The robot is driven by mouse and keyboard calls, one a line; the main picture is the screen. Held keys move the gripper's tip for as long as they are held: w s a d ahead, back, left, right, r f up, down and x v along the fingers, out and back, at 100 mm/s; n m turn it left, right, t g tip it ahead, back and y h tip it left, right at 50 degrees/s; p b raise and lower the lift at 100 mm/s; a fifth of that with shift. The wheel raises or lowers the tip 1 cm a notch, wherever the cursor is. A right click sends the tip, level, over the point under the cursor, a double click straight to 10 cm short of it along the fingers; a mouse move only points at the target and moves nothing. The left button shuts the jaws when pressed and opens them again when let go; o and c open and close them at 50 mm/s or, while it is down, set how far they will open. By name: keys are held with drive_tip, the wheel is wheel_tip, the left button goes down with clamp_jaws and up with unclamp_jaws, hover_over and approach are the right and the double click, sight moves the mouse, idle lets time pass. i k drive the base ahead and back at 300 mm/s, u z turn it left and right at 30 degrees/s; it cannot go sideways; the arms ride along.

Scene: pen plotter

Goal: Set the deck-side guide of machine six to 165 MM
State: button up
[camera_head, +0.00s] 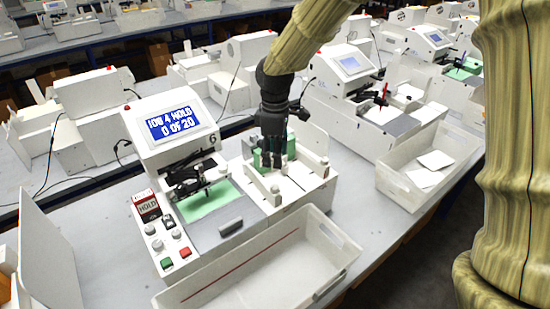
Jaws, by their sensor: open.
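Machine six (160,150) is a white plotter left of the middle, with a "6" on its housing. Its blue screen (174,123) reads "JOB 4 HOLD 0 OF 20". My gripper (277,160) points down over the white feed part at the machine's right, close to a dark green stack (262,158) that it partly hides. Its fingers are open. White posts with rounded tops (275,190) stand on the deck in front of the gripper. I cannot tell which part is the deck-side guide, and no scale can be read.
A control panel (160,232) with a "HOLD" display and knobs stands at the machine's left front. An empty white tray (335,262) with a red line lies in front. Another tray (392,180) with white sheets is at right. Other plotters stand behind.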

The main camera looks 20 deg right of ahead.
sight(262, 184)
drive_tip(key=k, duration=1)
